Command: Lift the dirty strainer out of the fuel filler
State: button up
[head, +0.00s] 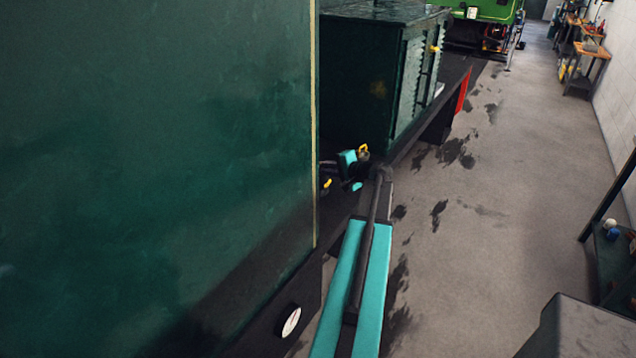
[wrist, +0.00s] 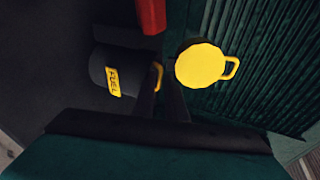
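The fuel filler (wrist: 98,70) is a dark round neck with a yellow FUEL label (wrist: 113,81), left of centre in the wrist view. A small yellow loop (wrist: 158,75) shows at its right side, by my fingertips; it may be the strainer's handle. The strainer's body and mesh are not visible. My gripper (wrist: 162,88) has dark fingers pointing at the loop. I cannot tell whether they are around it or only beside it. In the head view my gripper is small and partly hidden near the yellow pieces (head: 363,151).
A yellow disc with a side handle (wrist: 203,66), perhaps the filler cap, is right of my fingers, before green louvres (wrist: 265,60). A red block (wrist: 151,14) is above. A large green panel (head: 150,150) fills the head view's left.

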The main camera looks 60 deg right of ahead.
grip_shut()
jog(key=shift+r, duration=0.15)
notch_tip(320, 180, up, 18)
jog(key=b, duration=0.5)
dwell(0.6)
dwell(0.7)
